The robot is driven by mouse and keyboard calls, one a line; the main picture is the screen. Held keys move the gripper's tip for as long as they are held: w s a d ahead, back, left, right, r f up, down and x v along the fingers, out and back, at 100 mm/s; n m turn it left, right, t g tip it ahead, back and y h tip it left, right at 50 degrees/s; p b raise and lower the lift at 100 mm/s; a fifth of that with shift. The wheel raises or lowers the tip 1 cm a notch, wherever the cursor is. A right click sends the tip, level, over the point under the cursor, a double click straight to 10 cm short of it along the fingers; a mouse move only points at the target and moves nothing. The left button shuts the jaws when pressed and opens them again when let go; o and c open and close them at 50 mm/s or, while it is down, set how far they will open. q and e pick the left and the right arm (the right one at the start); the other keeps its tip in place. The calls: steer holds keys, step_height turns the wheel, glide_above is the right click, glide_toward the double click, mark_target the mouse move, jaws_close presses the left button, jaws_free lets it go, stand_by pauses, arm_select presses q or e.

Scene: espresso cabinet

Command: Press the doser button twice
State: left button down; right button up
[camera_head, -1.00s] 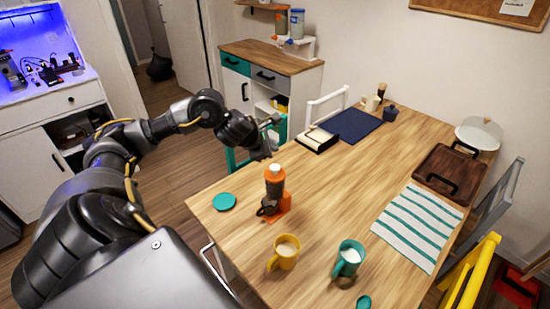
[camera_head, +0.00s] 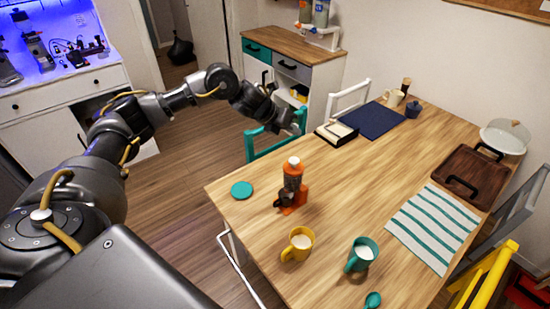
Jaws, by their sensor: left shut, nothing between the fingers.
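An orange device with a dark, see-through body and a white top, which looks like the doser (camera_head: 292,187), stands upright on the near left part of the wooden table (camera_head: 335,195). I cannot make out a button on it. My left gripper (camera_head: 297,123) is in the air beyond the device, near the table's far left edge and in front of the teal chair (camera_head: 262,148). It is shut and empty, clearly apart from the device. My right gripper is not in view.
A yellow mug (camera_head: 298,246) and a teal mug (camera_head: 361,256), both with white contents, stand in front of the device. A teal coaster (camera_head: 241,190) lies left of it. A striped cloth (camera_head: 433,228) and brown tray (camera_head: 462,172) lie right. The table's middle is clear.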

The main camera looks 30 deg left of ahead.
mark_target(291, 161)
arm_select(q)
steer(key=shift+s+d+r+n+h, duration=0.1)
steer(key=shift+s+n+h, duration=0.05)
steer(key=shift+n, duration=0.4)
steer(key=shift+s+d+n+h, duration=0.1)
steer(key=shift+n+h, duration=0.05)
steer(key=shift+n, duration=0.4)
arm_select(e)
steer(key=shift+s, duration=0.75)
arm_select(q)
steer(key=shift+a, duration=0.15)
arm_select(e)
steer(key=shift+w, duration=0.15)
